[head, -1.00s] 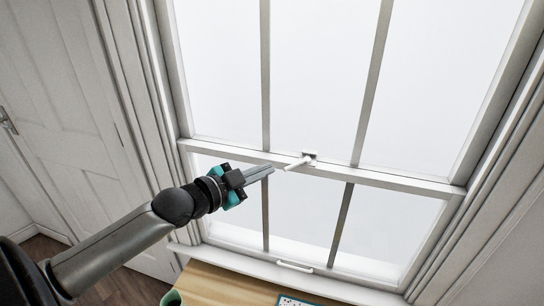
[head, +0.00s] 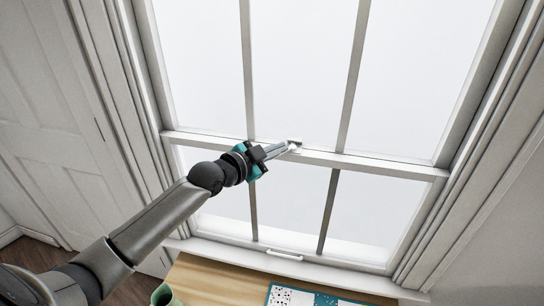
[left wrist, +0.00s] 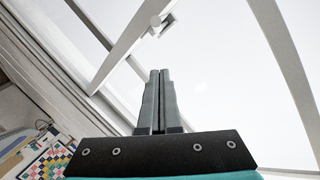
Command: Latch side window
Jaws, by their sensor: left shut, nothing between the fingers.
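The side window (head: 385,168) is a white sash window with its two sashes meeting at a horizontal rail. A small white latch (head: 295,142) sits at the middle of that rail. It also shows in the left wrist view (left wrist: 166,20), just beyond my fingertips. My left gripper (head: 287,148) is shut and empty, its fingertips at the latch lever in the head view. The fingers partly hide the lever there, so I cannot tell its exact angle or whether they touch. In the left wrist view the fingertips (left wrist: 160,73) appear below the latch with a gap in the picture. My right gripper is out of view.
A white lift handle (head: 285,255) is on the lower sash's bottom rail. Below is a wooden top (head: 215,282) with a patterned quilt piece (head: 315,297) and a green container (head: 163,294). A white panelled door (head: 50,110) stands at the left.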

